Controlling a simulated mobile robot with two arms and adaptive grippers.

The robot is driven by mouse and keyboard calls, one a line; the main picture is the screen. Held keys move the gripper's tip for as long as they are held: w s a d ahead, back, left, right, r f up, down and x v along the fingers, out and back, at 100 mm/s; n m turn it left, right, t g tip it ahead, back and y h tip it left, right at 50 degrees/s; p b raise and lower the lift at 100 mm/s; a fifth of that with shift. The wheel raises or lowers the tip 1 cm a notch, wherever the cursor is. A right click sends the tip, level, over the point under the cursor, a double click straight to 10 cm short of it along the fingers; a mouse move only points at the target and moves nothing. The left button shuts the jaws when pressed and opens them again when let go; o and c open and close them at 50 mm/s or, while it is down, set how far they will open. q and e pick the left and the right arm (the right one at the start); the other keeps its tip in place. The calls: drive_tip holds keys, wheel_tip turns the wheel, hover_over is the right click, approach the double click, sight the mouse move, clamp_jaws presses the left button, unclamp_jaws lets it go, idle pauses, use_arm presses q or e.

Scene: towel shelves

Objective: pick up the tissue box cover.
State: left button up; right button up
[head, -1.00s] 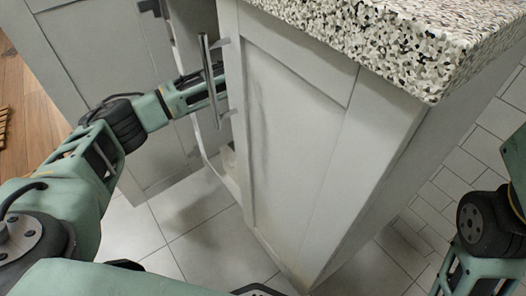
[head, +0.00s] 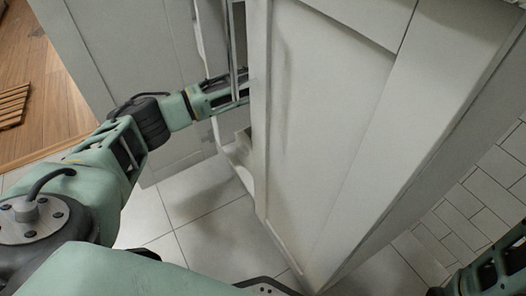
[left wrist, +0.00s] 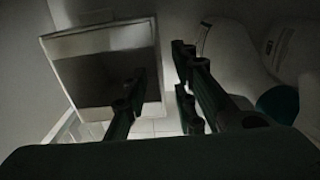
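In the left wrist view, a box-like thing with a pale rim and a dark, open-looking face (left wrist: 142,58) stands at the upper left in the dim cabinet. It may be the tissue box cover, but I cannot tell for sure. My left gripper (left wrist: 158,98) is open, with a gap between its fingers. One finger overlaps the lower right of the box; I cannot tell whether they touch. In the head view my left arm reaches behind the pale cabinet panel, which hides the left gripper. Only a dark green part of my right arm shows at the lower right corner.
White bottle-like containers (left wrist: 235,50) stand right of the fingers in the left wrist view, with a dark teal round thing (left wrist: 278,104) nearby. In the head view the cabinet panel (head: 310,120) fills the middle and a metal handle (head: 237,50) stands beside my left arm. Tiled floor (head: 215,235) lies below.

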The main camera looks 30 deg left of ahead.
use_arm(q)
clamp_jaws()
idle(0.6)
